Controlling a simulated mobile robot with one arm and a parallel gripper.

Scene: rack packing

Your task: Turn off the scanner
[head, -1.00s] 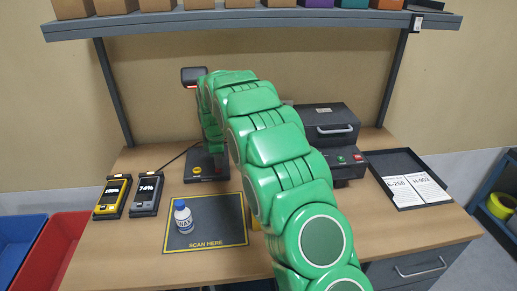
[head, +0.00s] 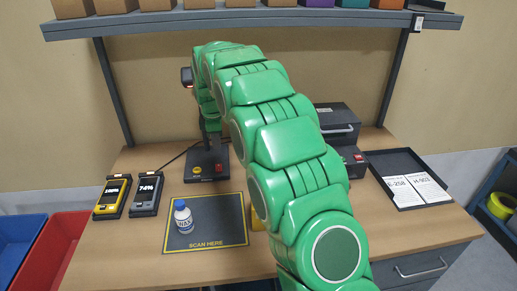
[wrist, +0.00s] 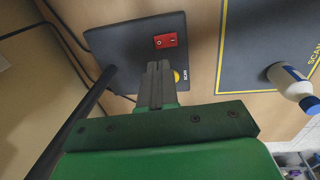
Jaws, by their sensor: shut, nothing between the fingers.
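The scanner's head (head: 187,77) shows at the upper left in the head view, partly covered by my arm. Its dark base (head: 208,157) stands on the table behind the scan mat. A red rocker switch (head: 219,168) and a yellow button (head: 197,170) are on the base. In the wrist view the red switch (wrist: 166,41) is just beyond my fingertips, with a visible gap. My gripper (wrist: 158,67) is shut and empty above the base, partly hiding the yellow button (wrist: 178,76). I cannot tell the switch's position.
A white bottle with a blue cap (head: 183,217) stands on the scan mat (head: 230,222). Two handheld devices (head: 147,193) lie left. A black printer (head: 338,122) and a tray of cards (head: 385,163) are right. The scanner's post (wrist: 75,115) rises beside my gripper.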

